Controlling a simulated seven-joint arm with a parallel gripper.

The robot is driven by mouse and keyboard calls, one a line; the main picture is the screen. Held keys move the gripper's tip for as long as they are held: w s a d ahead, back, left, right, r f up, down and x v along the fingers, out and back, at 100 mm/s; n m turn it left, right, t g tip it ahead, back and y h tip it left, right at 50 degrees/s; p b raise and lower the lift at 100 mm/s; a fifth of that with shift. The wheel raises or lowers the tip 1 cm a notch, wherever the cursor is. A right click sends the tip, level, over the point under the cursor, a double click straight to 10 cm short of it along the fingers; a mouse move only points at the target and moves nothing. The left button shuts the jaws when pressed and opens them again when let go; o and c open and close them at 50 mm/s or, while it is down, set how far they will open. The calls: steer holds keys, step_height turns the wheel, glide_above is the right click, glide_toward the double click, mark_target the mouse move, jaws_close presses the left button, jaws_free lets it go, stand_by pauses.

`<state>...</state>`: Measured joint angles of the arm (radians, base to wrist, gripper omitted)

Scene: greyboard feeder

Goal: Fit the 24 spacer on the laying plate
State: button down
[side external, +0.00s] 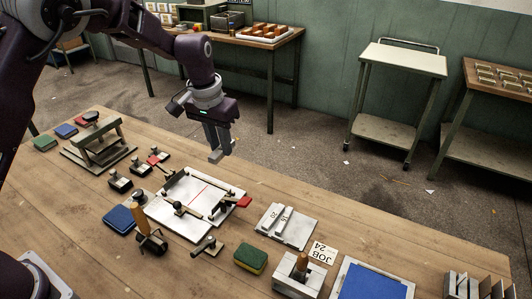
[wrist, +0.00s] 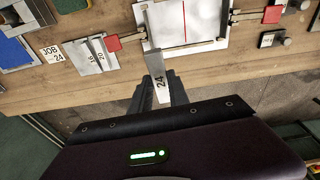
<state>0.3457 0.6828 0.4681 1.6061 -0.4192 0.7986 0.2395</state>
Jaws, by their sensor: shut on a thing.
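My gripper (wrist: 160,95) is shut on the grey 24 spacer (wrist: 160,84), whose number faces the wrist camera. In the side external view my gripper (side external: 225,146) holds the spacer (side external: 216,157) in the air, above and behind the laying plate. The white laying plate (side external: 178,211) lies on the bench, with a red line across it and bars and clamps along its edges. It also shows at the top of the wrist view (wrist: 199,24). The spacer is clear of the plate in the side external view.
A grey holder (side external: 278,236) with spacers marked 20 and 16 lies right of the plate, near a JOB 24 card (side external: 320,251). A blue pad (side external: 118,219), a wooden-handled tool (side external: 140,210) and a green sponge (side external: 250,259) are close by.

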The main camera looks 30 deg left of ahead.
glide_above(198, 195)
steer(key=shift+m, duration=0.3)
steer(key=shift+s+f, duration=0.2)
steer(key=shift+f, duration=6.25)
steer(key=shift+f, duration=0.75)
steer(key=c, duration=1.2)
jaws_free()
steer(key=shift+o, duration=0.2)
